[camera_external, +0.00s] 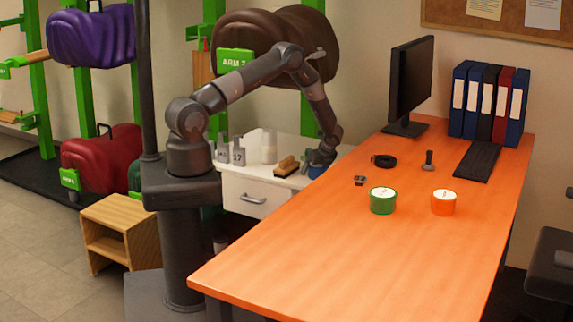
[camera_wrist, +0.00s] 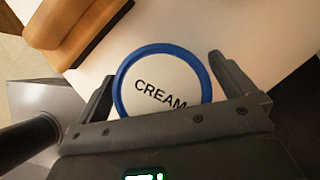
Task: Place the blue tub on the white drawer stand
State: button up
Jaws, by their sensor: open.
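The blue tub (camera_external: 315,172) stands upright on the white drawer stand (camera_external: 240,188), near its right end beside the orange table. In the wrist view, the tub (camera_wrist: 163,72) shows a white lid marked CREAM and a blue rim. My gripper (camera_external: 321,161) is right above the tub, pointing down. In the wrist view, the open fingers of my gripper (camera_wrist: 162,76) lie on either side of the tub. The right finger is apart from the rim; the left is close to it, and I cannot tell whether it touches. My gripper hides the tub's near edge.
A wooden brush (camera_external: 287,166) and several grey-white bottles (camera_external: 238,152) share the stand. The orange table (camera_external: 330,255) carries a green tub (camera_external: 383,201), an orange tub (camera_external: 444,203), a monitor (camera_external: 409,85) and small items. Its front half is clear.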

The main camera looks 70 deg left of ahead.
jog(key=shift+r, duration=0.1)
jog(key=d+r+n, duration=0.1)
jog(key=d+r, duration=0.3)
jog(key=r, duration=0.4)
jog(key=d+r+n+t, duration=0.1)
jog(key=d+r, duration=0.3)
jog(key=r, duration=0.4)
jog(key=d+r+n, duration=0.1)
jog(key=d+r, duration=0.2)
jog(key=r, duration=0.6)
jog(key=s+d+r+n+t+h, duration=0.2)
jog(key=s+d+r+n, duration=0.45)
jog(key=r, duration=0.65)
jog(key=s+d+r+n+t+h, duration=0.1)
jog(key=s+d+r, duration=0.2)
jog(key=s, duration=0.5)
jog(key=s+d+r+n+t+h, duration=0.2)
jog(key=s+d+r, duration=0.1)
jog(key=s+d, duration=0.3)
jog(key=s+d+r+n+t+h, duration=0.1)
jog(key=s+d, duration=0.4)
jog(key=s, duration=0.5)
notch_tip(320, 180, up, 2)
jog(key=shift+s+r+n, duration=0.25)
jog(key=shift+n, duration=0.4)
